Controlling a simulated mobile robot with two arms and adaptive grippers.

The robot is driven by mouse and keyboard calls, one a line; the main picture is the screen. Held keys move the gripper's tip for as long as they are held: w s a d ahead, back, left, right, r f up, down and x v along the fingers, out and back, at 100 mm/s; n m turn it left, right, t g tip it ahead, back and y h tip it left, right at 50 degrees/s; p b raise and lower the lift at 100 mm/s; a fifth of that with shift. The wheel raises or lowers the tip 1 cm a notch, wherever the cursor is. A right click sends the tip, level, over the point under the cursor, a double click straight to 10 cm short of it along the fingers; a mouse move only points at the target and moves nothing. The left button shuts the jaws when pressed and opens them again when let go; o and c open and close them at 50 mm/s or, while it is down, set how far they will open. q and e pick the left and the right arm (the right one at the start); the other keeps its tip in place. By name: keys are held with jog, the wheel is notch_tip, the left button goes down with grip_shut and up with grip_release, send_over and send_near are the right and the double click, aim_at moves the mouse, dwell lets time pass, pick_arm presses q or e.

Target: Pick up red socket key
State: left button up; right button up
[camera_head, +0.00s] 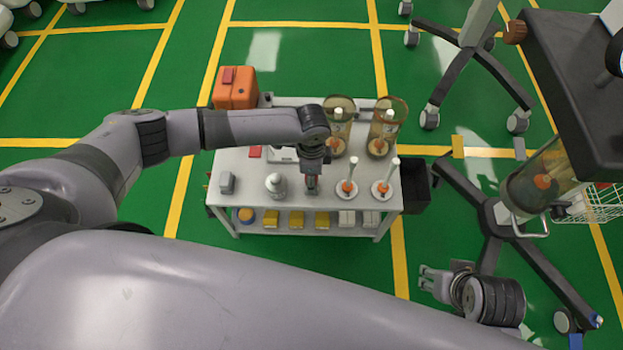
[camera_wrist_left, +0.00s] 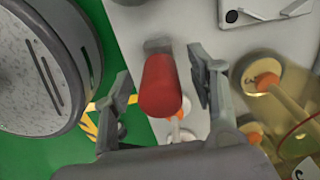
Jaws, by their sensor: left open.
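The red socket key (camera_wrist_left: 160,86) shows in the left wrist view as a red cylinder with a grey end. It lies between the two spread fingers of my left gripper (camera_wrist_left: 160,95), closer to the right finger, with gaps visible on both sides. In the head view my left gripper (camera_head: 312,185) points down over the front middle of the white cart top (camera_head: 245,165). There the gripper mostly hides the key. My right gripper (camera_head: 428,280) is open and empty, low at the right, away from the cart.
Amber cylinders (camera_head: 385,128) and an orange box (camera_head: 236,92) are behind. A dark bin (camera_head: 414,188) hangs at the right side.

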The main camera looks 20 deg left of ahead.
pick_arm(q)
grip_shut()
dwell(0.7)
